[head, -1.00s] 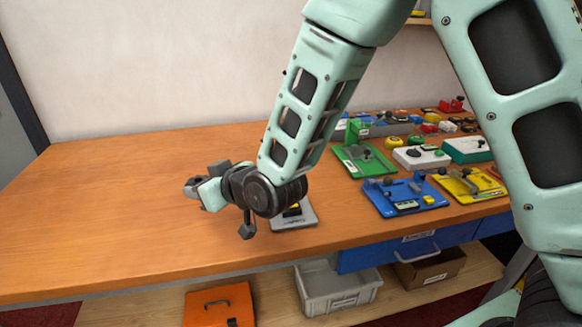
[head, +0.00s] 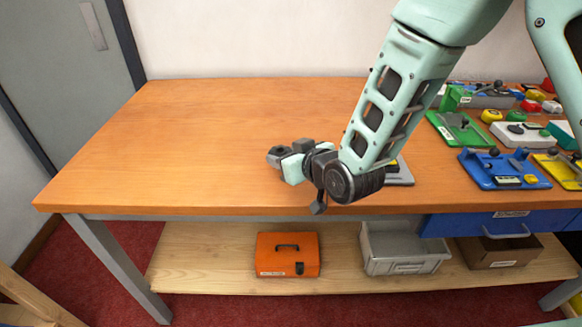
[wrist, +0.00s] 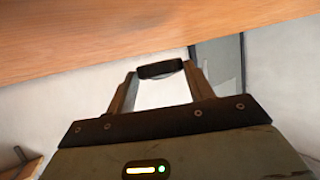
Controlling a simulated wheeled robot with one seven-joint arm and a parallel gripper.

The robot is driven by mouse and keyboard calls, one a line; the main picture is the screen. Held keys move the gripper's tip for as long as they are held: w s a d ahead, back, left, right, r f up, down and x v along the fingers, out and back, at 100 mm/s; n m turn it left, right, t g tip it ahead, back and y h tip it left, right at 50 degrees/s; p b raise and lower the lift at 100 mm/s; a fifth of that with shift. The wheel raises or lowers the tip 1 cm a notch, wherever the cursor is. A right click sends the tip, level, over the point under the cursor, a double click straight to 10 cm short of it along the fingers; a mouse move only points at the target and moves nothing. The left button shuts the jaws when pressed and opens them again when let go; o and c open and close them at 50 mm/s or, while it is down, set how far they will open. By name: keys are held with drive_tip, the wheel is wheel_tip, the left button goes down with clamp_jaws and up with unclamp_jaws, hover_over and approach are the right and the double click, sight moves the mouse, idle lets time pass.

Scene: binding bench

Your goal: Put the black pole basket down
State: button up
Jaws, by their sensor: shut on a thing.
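The black pole basket shows as a small dark piece (wrist: 160,69) between the fingertips in the wrist view. My gripper (head: 277,156) is above the orange-brown bench top in the head view, pointing left. It is shut on the dark piece, and its two fingers (wrist: 160,80) stand on either side of it. In the head view the basket is too small to tell apart from the fingertips. I cannot tell how high it is held over the bench.
The bench top (head: 190,140) is clear to the left. A grey board (head: 400,174) is partly behind my arm. Green (head: 460,134), blue (head: 503,170) and yellow boards stand at the right. An orange case (head: 287,255) and a grey bin (head: 402,250) are on the lower shelf.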

drive_tip(key=shift+f, duration=2.15)
drive_tip(key=shift+f, duration=0.1)
drive_tip(key=shift+f, duration=0.15)
drive_tip(key=o, duration=0.9)
drive_tip(key=shift+o, duration=0.2)
drive_tip(key=shift+r, duration=0.2)
